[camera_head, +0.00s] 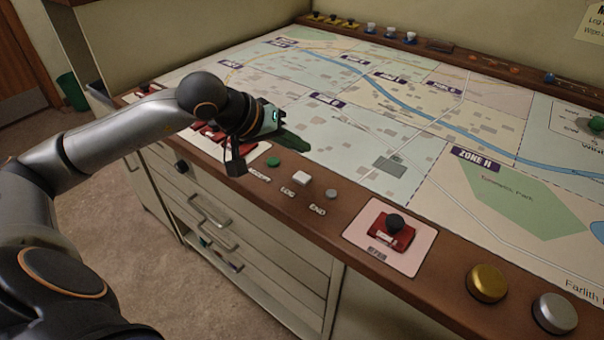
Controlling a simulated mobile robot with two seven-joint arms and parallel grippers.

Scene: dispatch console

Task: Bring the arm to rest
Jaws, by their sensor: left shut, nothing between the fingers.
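My left arm comes in from the left and reaches over the console's front edge. Its left gripper (235,165) points down, shut and empty, above the console's wooden front ledge (340,195). It is close to a pale panel with red switches (210,131), which the wrist and fingers partly hide. A green button (273,161) sits just right of the fingertips. I cannot tell whether the fingertips touch the ledge. My right gripper is not in view.
Right along the ledge are a white button (301,177), a small grey button (331,194), a red switch with a black knob (392,232), a gold knob (486,283) and a silver knob (555,313). A map (400,110) covers the top. Drawers (215,215) are below.

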